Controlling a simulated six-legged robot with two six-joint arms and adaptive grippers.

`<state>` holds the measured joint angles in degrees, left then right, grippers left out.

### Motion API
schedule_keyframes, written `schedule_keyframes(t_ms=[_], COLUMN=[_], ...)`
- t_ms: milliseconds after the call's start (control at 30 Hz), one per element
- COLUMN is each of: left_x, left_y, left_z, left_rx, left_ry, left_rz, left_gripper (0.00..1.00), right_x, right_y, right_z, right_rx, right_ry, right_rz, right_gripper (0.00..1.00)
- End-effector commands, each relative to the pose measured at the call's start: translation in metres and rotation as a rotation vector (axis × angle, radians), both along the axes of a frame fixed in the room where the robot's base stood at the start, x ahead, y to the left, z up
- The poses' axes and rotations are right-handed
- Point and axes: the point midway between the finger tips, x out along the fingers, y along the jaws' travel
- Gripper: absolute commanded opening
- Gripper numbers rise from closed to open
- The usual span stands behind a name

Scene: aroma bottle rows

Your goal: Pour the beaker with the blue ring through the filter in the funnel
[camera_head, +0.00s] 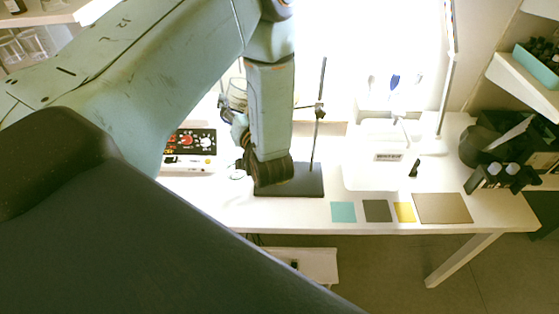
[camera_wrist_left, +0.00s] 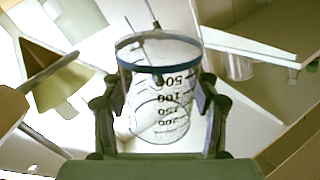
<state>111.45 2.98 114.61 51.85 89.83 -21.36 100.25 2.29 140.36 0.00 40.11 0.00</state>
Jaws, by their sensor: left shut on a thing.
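The clear beaker with the blue ring (camera_wrist_left: 160,100) fills the middle of the left wrist view, with black volume marks on its side. My left gripper (camera_wrist_left: 158,88) is shut on it, one finger on each side. In the head view the beaker (camera_head: 237,97) is partly hidden behind my left arm, near the stand. The stand has a dark base (camera_head: 308,187) and a thin upright rod (camera_head: 316,140) with a clamp (camera_head: 319,109). I cannot make out the funnel or its filter in the head view. My right gripper is not in view.
A device with a dark panel and knobs (camera_head: 191,142) sits left of the stand. A white apparatus (camera_head: 375,172) stands to the right. Coloured squares, one teal (camera_head: 343,212), lie along the table's front edge. Dark containers (camera_head: 487,147) crowd the right end.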

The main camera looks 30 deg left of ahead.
Motion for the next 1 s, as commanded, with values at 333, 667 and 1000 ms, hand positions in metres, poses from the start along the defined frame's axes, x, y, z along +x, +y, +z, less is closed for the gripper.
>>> schedule_keyframes(t_ms=[333, 667, 1000], left_x=[-0.004, -0.015, -0.020], left_y=[0.002, 0.008, 0.011], left_z=[-0.009, -0.034, -0.043], left_rx=[-0.030, -0.136, -0.197], left_ry=[-0.057, -0.253, -0.365], left_rz=[0.002, 0.002, 0.000], left_gripper=[0.24, 0.24, 0.24], right_x=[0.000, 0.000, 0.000], right_y=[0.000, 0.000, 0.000], right_z=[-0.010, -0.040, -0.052], right_rx=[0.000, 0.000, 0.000], right_ry=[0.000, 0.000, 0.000], right_rz=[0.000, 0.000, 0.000], right_gripper=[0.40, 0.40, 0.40])
